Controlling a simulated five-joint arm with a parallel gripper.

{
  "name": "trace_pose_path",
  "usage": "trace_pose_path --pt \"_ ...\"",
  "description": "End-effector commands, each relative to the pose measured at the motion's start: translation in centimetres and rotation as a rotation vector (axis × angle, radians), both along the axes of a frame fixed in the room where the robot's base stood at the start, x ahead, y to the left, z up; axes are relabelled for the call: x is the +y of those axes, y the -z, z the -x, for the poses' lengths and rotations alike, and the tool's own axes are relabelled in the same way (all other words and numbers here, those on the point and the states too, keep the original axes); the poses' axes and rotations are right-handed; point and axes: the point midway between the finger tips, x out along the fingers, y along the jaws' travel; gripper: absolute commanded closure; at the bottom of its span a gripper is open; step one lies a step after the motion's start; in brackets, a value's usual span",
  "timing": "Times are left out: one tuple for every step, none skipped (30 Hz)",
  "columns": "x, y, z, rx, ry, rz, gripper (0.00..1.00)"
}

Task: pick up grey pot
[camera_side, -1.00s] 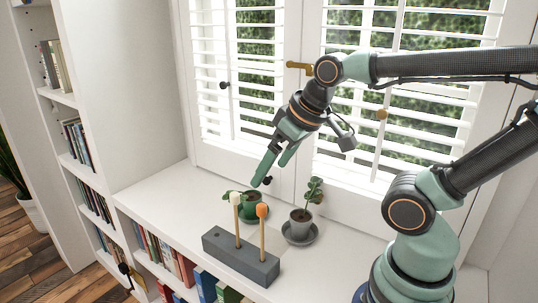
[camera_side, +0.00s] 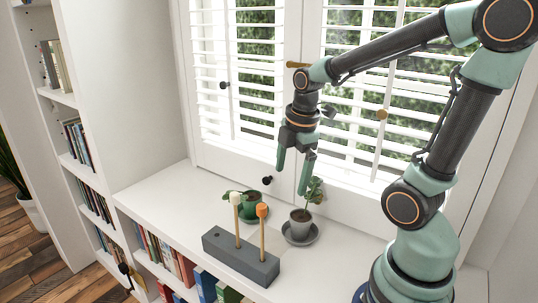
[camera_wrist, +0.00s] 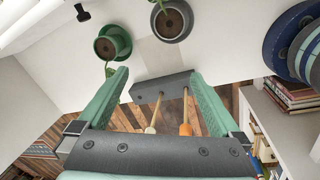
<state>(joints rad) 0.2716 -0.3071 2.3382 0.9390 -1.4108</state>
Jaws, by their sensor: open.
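The grey pot (camera_side: 300,222) holds a small green plant and stands upright on a dark saucer (camera_side: 313,238) on the white sill. In the wrist view the grey pot (camera_wrist: 172,22) is at the top centre, beyond my fingertips. My gripper (camera_side: 293,180) is open and empty above the sill, pointing down, with its fingers above and just left of the grey pot. The right finger overlaps the plant's leaves in the side view; I cannot tell whether they touch. In the wrist view my gripper (camera_wrist: 160,75) shows its two green fingers spread wide.
A green pot (camera_side: 252,212) with a plant stands left of the grey pot. A dark grey block (camera_side: 240,258) with two upright sticks, tipped white and orange, stands in front. The shuttered window (camera_side: 240,100) is close behind. The sill's left end (camera_side: 155,192) is clear.

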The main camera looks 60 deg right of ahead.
Motion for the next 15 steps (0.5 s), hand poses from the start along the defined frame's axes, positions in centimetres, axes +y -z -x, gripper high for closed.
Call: trace_pose_path --pt "-0.8 0.7 0.1 0.035 -0.082 0.007 0.0" --pt "-1.2 1.0 0.2 0.053 -0.139 0.012 0.0" --pt "-1.7 1.4 0.3 0.075 -0.209 0.016 0.0" --pt "-2.1 1.8 0.4 0.09 -0.262 0.017 0.0" --pt "-2.4 2.1 0.5 0.104 -0.311 0.017 0.0" --pt "-2.8 2.4 0.6 0.12 -0.371 0.018 0.0" --pt "-3.1 2.7 0.7 0.131 -0.413 0.016 0.0" --pt "-3.3 2.9 0.8 0.141 -0.452 0.014 0.0" --pt "-3.6 3.1 0.8 0.15 -0.496 0.013 0.0" --pt "-3.8 3.3 0.9 0.156 -0.527 0.012 0.0" --pt "-3.9 3.5 1.0 0.162 -0.552 0.01 0.0" --pt "-4.1 3.6 1.0 0.167 -0.578 0.009 0.0" --pt "-4.2 3.7 1.1 0.17 -0.594 0.007 0.0" --pt "-4.3 3.8 1.1 0.172 -0.607 0.008 0.0" --pt "-4.3 4.0 1.1 0.175 -0.618 0.005 0.0"
